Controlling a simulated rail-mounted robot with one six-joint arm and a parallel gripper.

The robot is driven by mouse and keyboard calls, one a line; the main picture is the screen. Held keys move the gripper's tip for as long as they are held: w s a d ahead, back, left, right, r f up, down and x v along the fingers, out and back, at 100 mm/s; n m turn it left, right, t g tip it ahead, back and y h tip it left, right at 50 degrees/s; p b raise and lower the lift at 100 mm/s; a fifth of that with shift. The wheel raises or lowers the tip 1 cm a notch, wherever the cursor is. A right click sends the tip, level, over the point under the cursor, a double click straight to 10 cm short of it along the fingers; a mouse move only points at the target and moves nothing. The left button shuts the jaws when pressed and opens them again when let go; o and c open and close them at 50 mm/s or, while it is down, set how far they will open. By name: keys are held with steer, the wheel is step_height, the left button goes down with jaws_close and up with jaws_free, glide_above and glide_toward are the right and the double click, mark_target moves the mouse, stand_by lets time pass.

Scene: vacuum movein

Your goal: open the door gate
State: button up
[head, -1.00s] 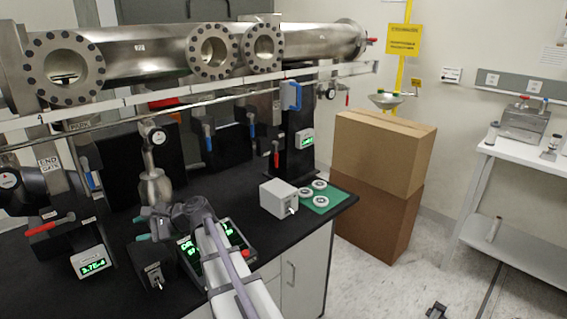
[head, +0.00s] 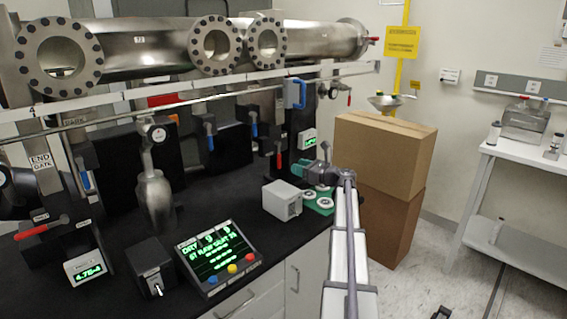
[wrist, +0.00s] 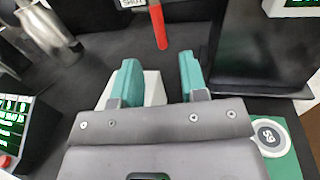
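No label reading "door gate" is legible, so I cannot tell for sure which part it is. A red lever (head: 279,158) hangs down low on the right part of the apparatus. In the wrist view a red lever (wrist: 158,26) hangs beneath a label reading "SHUT", ahead of my fingers. A blue handle (head: 295,93) sits higher, on the right column. My gripper (head: 311,160) is over the right end of the bench, right of the hanging lever. In the wrist view my gripper (wrist: 158,60) has its teal fingers apart, with nothing held; it does not touch the lever.
A grey box (head: 282,200) and a green mat (head: 318,210) with white discs lie below my gripper. A control panel (head: 219,257) stands front centre. A dark column (wrist: 262,45) stands right of my fingers. Cardboard boxes (head: 385,155) stand beyond the bench's right end.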

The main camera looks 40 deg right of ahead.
mark_target(279, 161)
steer(key=x, duration=0.9)
steer(key=shift+w, duration=0.2)
steer(key=shift+c, duration=0.3)
jaws_close()
